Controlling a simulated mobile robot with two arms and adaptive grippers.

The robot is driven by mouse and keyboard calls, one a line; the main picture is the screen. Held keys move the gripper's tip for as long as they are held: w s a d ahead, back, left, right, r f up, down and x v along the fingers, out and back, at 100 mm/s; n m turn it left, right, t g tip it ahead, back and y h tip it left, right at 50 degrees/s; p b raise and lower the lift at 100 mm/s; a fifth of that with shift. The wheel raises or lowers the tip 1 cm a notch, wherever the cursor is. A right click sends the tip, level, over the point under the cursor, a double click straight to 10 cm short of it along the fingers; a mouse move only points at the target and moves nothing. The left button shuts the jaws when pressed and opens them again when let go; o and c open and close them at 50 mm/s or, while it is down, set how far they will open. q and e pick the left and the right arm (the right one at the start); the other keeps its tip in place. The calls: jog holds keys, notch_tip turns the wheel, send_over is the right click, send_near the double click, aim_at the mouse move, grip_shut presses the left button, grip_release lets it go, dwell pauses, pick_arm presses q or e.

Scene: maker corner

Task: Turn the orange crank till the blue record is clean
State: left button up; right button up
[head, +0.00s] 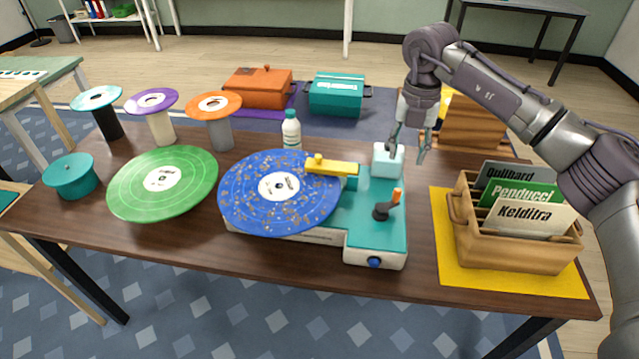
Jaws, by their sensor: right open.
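The blue record (245,212) lies flat on the teal and white record cleaner (350,230), with many tan specks over its surface. A yellow arm (331,166) of the machine reaches over the record's far right edge. The orange crank (397,196) stands at the machine's right, its orange handle upright on a dark base. My right gripper (409,158) is open and empty, pointing down beside a pale blue block (387,161) at the machine's far right, behind the crank and apart from it. I cannot tell whether it touches the block. My left gripper is not in view.
A green record (163,205) lies left of the machine. A wooden crate (510,250) of record sleeves stands at the right on a yellow mat (445,262).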

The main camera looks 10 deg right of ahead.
aim_at(398, 189)
notch_tip(398, 189, down, 10)
jog(key=m+p, duration=0.4)
jog(key=m, duration=0.8)
jog(key=m+p, duration=0.4)
jog(key=m, duration=0.8)
jog(key=m+p, duration=0.4)
jog(key=m, duration=0.7)
jog(key=shift+f+m+p, duration=0.25)
jog(key=shift+m+p, duration=0.05)
jog(key=shift+m, duration=0.1)
jog(key=shift+f, duration=0.8)
jog(key=shift+c, duration=0.4)
grip_shut()
